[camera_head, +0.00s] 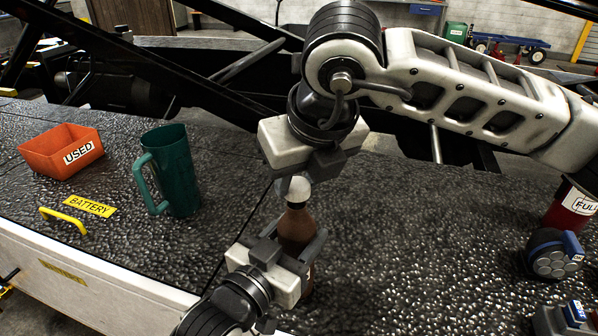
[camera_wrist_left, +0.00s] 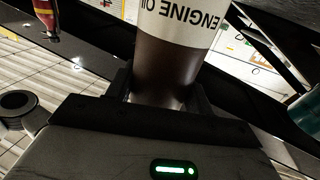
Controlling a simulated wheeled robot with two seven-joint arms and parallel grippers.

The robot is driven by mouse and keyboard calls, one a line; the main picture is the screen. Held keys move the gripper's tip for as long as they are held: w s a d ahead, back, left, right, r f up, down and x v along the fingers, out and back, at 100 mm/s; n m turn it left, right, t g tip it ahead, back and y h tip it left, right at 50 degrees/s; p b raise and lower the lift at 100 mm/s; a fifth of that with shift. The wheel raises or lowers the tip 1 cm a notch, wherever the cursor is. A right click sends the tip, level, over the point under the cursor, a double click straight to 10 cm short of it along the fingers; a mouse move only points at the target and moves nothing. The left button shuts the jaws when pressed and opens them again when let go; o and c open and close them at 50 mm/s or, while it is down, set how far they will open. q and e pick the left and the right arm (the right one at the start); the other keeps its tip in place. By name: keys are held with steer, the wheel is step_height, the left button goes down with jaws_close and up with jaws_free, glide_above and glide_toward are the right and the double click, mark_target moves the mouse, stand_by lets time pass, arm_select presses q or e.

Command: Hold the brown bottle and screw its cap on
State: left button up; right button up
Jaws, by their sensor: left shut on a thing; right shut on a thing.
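The brown bottle (camera_head: 297,228) stands upright on the dark textured deck in the head view. In the left wrist view its brown body (camera_wrist_left: 170,72) carries a white label reading "ENGINE OIL", seen upside down. My left gripper (camera_head: 297,252) is shut around the bottle's body. The white cap (camera_head: 298,189) is at the top of the bottle's neck. My right gripper (camera_head: 303,174) is above it, pointing down, shut on the cap. The gripper hides the cap's upper part. I cannot tell whether the cap is threaded onto the neck.
A green jug (camera_head: 178,172) and an orange bin (camera_head: 62,152) labelled "USED" are on the left. A yellow handle (camera_head: 63,219) is near the front edge. A red container (camera_head: 570,208) and a blue-and-black part (camera_head: 554,254) are at the right. The deck between is clear.

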steer(key=shift+f, duration=0.9)
steer(key=shift+f, duration=0.6)
